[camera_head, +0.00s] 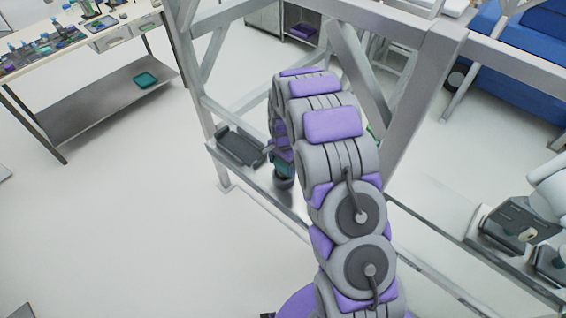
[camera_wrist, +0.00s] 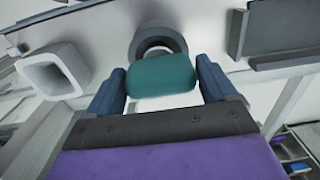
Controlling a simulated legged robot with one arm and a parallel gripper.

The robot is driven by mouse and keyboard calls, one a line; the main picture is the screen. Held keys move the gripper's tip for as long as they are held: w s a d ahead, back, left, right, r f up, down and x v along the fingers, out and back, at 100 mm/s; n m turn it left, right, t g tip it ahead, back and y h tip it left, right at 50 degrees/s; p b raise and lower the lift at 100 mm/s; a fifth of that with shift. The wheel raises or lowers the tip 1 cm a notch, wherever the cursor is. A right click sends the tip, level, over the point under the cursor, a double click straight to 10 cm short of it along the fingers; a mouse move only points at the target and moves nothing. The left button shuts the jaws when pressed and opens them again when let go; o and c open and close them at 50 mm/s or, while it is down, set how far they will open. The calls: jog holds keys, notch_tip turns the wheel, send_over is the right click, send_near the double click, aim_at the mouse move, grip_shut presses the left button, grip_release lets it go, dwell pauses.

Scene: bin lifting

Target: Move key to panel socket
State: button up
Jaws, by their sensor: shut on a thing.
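The key, a teal block (camera_wrist: 160,78), is held between the two blue-grey fingers of my gripper (camera_wrist: 160,72) in the wrist view. A round dark grey ring with a hollow middle (camera_wrist: 141,38), likely the panel socket, sits on the pale surface just beyond the key. The key overlaps its near edge in the picture; I cannot tell whether they touch. In the head view, the teal key (camera_head: 282,160) shows partly behind my arm, with a dark round thing (camera_head: 284,183) just below it on the ledge. My arm hides much of this area.
A black tray-like holder (camera_head: 238,147) sits on the ledge left of my gripper. Grey frame posts (camera_head: 205,120) and beams surround the ledge. A hollow square white tube end (camera_wrist: 50,72) is left of the ring. Open floor lies to the left.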

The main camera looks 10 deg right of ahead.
dwell(0.3)
jog(key=o, duration=1.2)
jog(key=shift+a, duration=0.1)
jog(key=shift+o, duration=0.9)
jog(key=shift+a, duration=0.15)
jog(key=shift+r, duration=0.65)
jog(key=shift+r+p, duration=0.7)
jog(key=shift+r, duration=3.15)
